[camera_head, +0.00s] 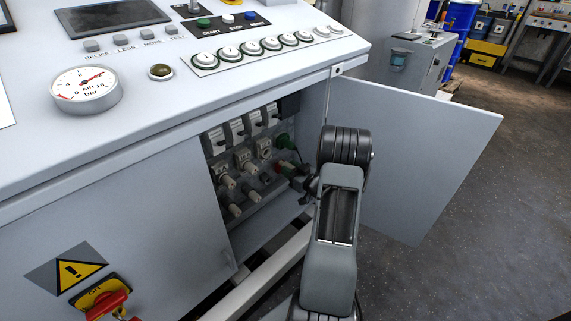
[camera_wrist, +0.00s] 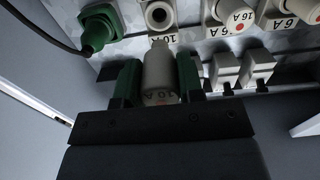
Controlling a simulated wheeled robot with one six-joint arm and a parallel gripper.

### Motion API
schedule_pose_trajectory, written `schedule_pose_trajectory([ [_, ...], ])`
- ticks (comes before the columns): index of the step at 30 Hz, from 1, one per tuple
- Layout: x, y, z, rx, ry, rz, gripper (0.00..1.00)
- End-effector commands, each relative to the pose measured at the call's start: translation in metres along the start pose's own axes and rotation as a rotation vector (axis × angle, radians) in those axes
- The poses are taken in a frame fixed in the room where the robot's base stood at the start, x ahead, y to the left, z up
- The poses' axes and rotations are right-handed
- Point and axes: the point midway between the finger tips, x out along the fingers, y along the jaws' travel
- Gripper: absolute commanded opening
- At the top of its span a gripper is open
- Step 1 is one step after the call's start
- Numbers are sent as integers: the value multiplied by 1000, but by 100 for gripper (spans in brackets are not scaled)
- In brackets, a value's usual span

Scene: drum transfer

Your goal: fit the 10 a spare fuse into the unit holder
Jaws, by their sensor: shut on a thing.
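The 10 A fuse (camera_wrist: 158,70) is a pale cylinder with a red mark and "10 A" on its near end, upside down in the wrist view. My gripper (camera_wrist: 160,84) is shut on it, one green finger on each side. The unit holder (camera_wrist: 158,14), a pale round socket with an open dark bore and a 10 A label, lies just beyond the fuse's far end. The fuse is roughly in line with it; I cannot tell whether they touch. In the head view my gripper (camera_head: 296,172) reaches into the open cabinet and the fuse is hard to make out.
A green plug (camera_wrist: 97,30) with a dark cable sits beside the holder. Several pale 16 A fuse caps (camera_wrist: 258,62) stand on the other side. The cabinet door (camera_head: 425,150) hangs open to the right of my arm. A red switch handle (camera_head: 108,300) is on the front panel.

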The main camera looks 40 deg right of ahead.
Motion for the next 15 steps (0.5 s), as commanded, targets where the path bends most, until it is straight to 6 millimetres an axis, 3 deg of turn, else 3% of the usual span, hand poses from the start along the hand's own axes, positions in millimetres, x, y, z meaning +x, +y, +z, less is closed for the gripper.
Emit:
schedule_pose_trajectory([
  [15,41,0,0,-1,1,-6,0],
])
